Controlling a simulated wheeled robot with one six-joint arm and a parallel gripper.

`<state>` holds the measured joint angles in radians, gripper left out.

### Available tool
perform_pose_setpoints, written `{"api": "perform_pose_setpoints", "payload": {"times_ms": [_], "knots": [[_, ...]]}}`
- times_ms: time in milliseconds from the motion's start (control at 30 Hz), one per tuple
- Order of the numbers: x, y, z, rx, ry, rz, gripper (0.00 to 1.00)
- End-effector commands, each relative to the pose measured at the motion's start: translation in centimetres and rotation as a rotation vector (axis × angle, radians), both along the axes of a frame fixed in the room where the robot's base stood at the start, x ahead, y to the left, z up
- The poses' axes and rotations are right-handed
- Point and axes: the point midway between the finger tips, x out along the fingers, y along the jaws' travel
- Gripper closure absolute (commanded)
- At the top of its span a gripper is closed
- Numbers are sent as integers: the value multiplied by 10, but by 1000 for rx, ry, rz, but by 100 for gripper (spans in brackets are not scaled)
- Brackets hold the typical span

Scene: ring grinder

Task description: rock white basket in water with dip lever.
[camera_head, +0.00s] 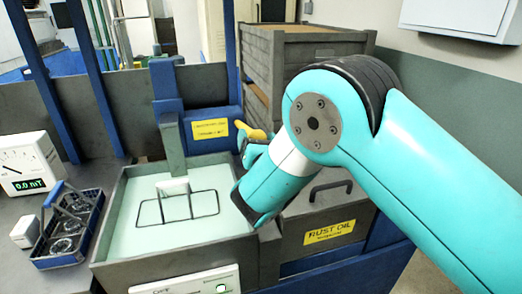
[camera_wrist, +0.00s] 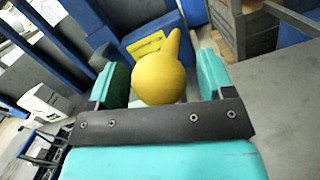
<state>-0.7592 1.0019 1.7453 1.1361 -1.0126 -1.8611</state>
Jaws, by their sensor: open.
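The dip lever ends in a yellow knob (camera_wrist: 160,80), which also shows as a yellow tip (camera_head: 254,132) in the head view, beside the blue post. My gripper (camera_wrist: 163,62) is open, with one teal finger on each side of the knob. Whether either finger touches it I cannot tell. In the head view my gripper (camera_head: 248,146) is partly hidden by my arm. The tank (camera_head: 107,237) holds pale green water (camera_head: 140,222). A white piece (camera_head: 173,186) with a dark wire frame (camera_head: 205,203) sits in it under a grey upright; a basket below the surface is not clear.
A blue basket (camera_head: 48,238) of rings stands left of the tank, by a meter (camera_head: 30,163) and a small white box (camera_head: 25,231). A rust oil drawer unit (camera_head: 318,222) is at right. Stacked grey crates (camera_head: 310,60) stand behind my arm.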

Motion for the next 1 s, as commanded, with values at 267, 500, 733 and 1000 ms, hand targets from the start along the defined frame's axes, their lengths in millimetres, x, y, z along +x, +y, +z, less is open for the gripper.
{"api": "perform_pose_setpoints", "payload": {"times_ms": [267, 500, 733, 1000], "knots": [[-46, -9, -15, -5, 2, 5, 25], [-80, -18, -19, 2, -2, 5, 25], [-110, -27, -22, 3, -2, 5, 25], [-148, -36, -24, 4, -2, 7, 25]]}}
